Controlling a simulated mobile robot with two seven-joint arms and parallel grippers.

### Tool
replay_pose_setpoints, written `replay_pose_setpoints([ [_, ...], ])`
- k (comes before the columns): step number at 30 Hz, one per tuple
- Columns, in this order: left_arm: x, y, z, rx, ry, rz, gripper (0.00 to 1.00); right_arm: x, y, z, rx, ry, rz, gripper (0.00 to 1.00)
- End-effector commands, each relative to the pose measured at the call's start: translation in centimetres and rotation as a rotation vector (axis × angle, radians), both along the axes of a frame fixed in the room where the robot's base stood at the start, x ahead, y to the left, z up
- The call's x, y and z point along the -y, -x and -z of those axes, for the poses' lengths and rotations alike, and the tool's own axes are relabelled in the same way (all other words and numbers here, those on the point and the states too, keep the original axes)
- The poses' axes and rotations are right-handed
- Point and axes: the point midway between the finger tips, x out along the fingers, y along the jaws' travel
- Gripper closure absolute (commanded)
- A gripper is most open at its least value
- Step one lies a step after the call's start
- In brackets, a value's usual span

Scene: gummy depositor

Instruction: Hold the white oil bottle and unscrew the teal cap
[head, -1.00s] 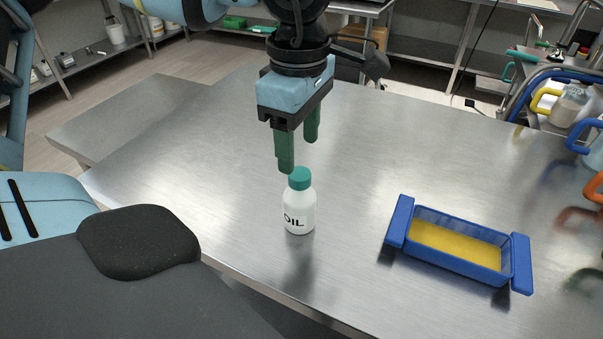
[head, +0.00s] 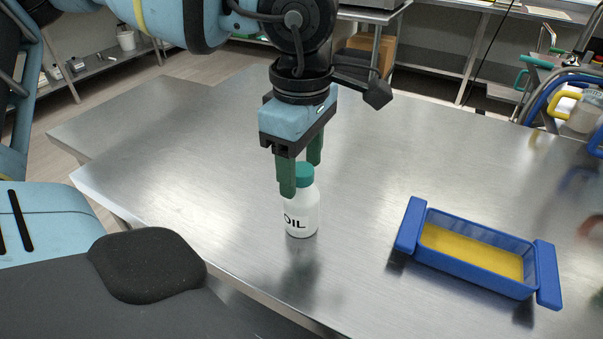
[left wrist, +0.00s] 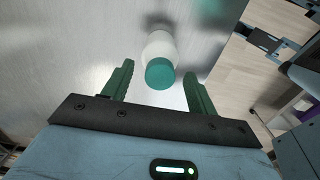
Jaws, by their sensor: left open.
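The white oil bottle (head: 301,217) stands upright on the metal table, with the letters "OIL" on its front. Its teal cap (head: 305,174) is on top. My left gripper (head: 301,178) is open, fingers pointing down, with its green fingertips at about cap height. One finger partly hides the cap and the bottle's shoulder. In the left wrist view the cap (left wrist: 160,74) and bottle (left wrist: 159,46) lie between and just beyond the two open fingers (left wrist: 158,78), with no contact visible. My right gripper does not show.
A blue tray (head: 478,283) with two side handles and yellow content sits on the table (head: 390,140) to the right. Colored-handled containers (head: 575,105) stand at the far right. The table around the bottle is clear.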

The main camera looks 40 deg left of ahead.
Motion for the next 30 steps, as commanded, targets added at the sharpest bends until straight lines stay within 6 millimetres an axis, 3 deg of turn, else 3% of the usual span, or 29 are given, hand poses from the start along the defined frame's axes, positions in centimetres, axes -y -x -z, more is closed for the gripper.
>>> replay_pose_setpoints([
  [15, 0.0, 0.0, -5.4, 0.005, 0.0, -0.001, 0.42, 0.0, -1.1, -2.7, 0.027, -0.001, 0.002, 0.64],
  [24, 0.0, 0.0, -5.7, 0.0, 0.0, 0.0, 0.42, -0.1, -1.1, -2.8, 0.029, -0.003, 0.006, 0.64],
  [30, 0.0, 0.0, -5.7, 0.001, 0.003, -0.002, 0.42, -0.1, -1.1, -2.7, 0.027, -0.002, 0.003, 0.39],
])
